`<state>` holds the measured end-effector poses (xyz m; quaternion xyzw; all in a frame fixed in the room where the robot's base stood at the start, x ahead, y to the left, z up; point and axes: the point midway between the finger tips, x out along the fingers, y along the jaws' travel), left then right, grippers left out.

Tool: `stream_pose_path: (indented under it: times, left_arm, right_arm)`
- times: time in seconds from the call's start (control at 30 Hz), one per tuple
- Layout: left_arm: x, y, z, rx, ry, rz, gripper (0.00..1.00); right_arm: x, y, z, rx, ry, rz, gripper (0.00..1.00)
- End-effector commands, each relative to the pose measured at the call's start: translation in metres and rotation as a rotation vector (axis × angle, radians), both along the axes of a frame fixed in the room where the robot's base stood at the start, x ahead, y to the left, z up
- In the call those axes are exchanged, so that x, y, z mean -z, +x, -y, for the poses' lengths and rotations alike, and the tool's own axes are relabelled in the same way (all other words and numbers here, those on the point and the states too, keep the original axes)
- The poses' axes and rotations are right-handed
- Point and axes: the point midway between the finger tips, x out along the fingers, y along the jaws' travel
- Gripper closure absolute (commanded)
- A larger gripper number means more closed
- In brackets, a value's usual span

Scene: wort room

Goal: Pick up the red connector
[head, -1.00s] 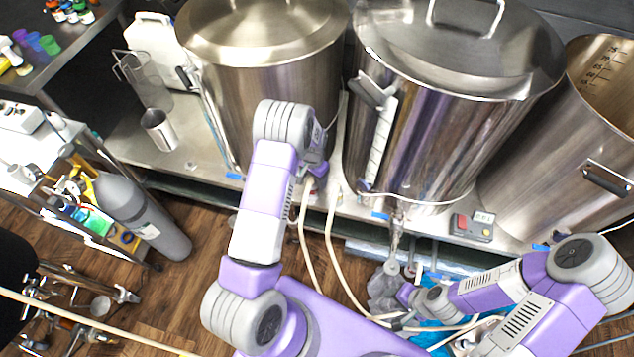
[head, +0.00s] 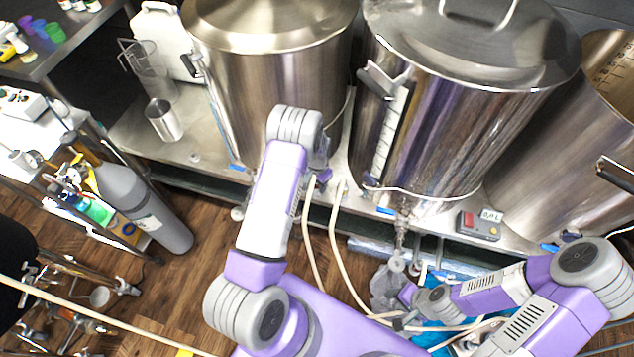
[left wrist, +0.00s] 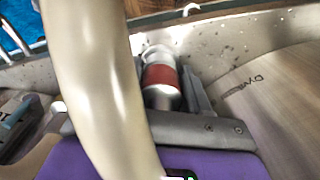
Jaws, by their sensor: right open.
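The red connector (left wrist: 161,76), a metal fitting with a red band, shows in the left wrist view just beyond my left gripper's grey body. A grey finger (left wrist: 196,90) stands close at its right side. A thick cream hose (left wrist: 95,80) crosses in front and hides the other finger, so I cannot tell whether the jaws grip the connector. In the head view my left gripper (head: 319,172) is mostly hidden by its own arm, near the bench edge below the kettles. My right gripper (head: 384,286) is open, low at the right, close to cream hoses. I cannot make out the connector there.
Large steel kettles (head: 430,130) stand along the bench. A small control box (head: 480,225) sits at its front edge. A steel cup (head: 164,120) is at the left of the bench. A grey gas cylinder (head: 150,215) and cream hoses (head: 347,265) are near the floor.

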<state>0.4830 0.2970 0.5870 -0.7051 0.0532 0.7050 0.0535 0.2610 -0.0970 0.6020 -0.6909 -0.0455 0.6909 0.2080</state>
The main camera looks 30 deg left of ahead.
Motion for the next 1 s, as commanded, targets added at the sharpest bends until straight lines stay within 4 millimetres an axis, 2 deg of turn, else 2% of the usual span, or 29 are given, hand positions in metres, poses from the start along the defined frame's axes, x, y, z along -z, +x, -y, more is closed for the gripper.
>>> stream_pose_path:
  times: [0.03,0.2,0.47,0.57,0.8,1.0]
  left_arm:
    - [0.0,0.0,0.0,0.0,0.0,0.0,0.68]
    - [0.0,0.0,0.0,0.0,0.0,0.001,0.91]
    - [-0.006,0.0,0.0,0.0,0.0,0.001,0.91]
    - [-0.02,0.001,0.0,-0.001,-0.001,0.004,0.91]
    - [-0.07,0.001,0.0,0.0,0.0,0.004,0.91]
    - [-0.096,0.0,0.0,-0.001,0.0,0.001,0.91]
  right_arm:
    - [0.0,0.0,0.0,0.0,0.0,0.0,0.57]
    - [0.0,0.0,0.0,0.0,0.0,0.0,0.57]
    - [-0.002,0.0,0.0,0.0,0.0,0.0,0.57]
    - [-0.007,0.0,0.0,0.0,0.0,0.0,0.57]
    - [-0.023,0.0,0.0,0.0,0.0,0.0,0.57]
    - [-0.03,0.0,0.0,0.0,0.0,0.0,0.57]
